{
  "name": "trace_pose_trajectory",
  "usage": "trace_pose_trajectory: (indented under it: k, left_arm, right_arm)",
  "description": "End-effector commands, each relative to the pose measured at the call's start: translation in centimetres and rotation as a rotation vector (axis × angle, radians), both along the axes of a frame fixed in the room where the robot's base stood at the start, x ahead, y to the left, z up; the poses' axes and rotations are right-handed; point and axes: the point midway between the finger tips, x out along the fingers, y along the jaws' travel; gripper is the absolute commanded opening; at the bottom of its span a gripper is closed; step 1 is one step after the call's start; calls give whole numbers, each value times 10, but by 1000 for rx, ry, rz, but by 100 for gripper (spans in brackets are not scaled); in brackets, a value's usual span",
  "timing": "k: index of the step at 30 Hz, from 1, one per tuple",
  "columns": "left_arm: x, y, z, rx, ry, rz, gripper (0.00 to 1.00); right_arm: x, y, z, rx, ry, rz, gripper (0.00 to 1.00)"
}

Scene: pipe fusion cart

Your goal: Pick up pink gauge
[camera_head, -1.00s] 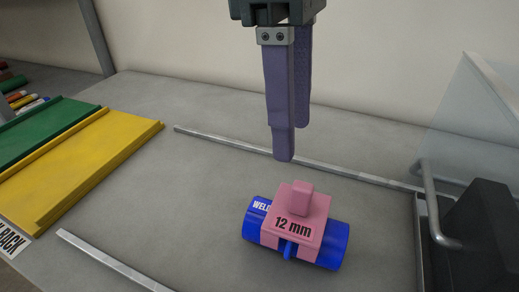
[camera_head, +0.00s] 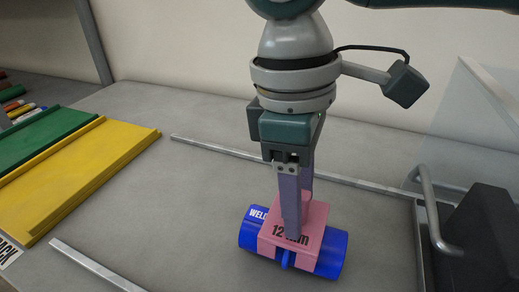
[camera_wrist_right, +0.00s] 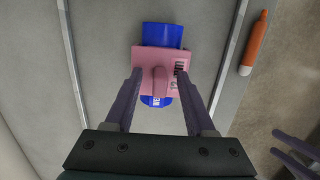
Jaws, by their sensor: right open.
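The pink gauge (camera_head: 310,222), marked "12 mm", sits on a blue cylinder (camera_head: 330,252) on the grey cart top. It also shows in the right wrist view (camera_wrist_right: 146,60), with its raised pink knob (camera_wrist_right: 160,80) between the fingers. My right gripper (camera_head: 297,232) points down over the gauge, its purple fingers hiding the knob and part of the lettering in the head view. In the right wrist view the right gripper (camera_wrist_right: 162,78) is open, one finger on each side of the knob, with a gap on both sides. My left gripper is not in the head view.
Metal rails (camera_head: 95,268) run along the grey surface (camera_head: 170,200). A yellow tray (camera_head: 75,180) and a green one (camera_head: 40,130) lie at the left. A black box (camera_head: 485,235) with a grey handle (camera_head: 432,205) stands at the right. An orange stick (camera_wrist_right: 254,42) lies beyond a rail.

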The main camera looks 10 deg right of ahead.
Motion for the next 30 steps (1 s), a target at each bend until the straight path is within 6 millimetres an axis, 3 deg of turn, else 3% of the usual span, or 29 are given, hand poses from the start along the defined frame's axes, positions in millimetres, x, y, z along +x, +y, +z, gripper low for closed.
trace_pose_trajectory:
  k: [3,18,30]
  left_arm:
    - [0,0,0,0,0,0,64]
    - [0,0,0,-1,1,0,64]
    - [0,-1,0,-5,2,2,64]
  right_arm:
    - [0,0,0,0,0,0,55]
    - [0,0,0,0,0,0,0]
    - [0,0,1,0,0,0,0]
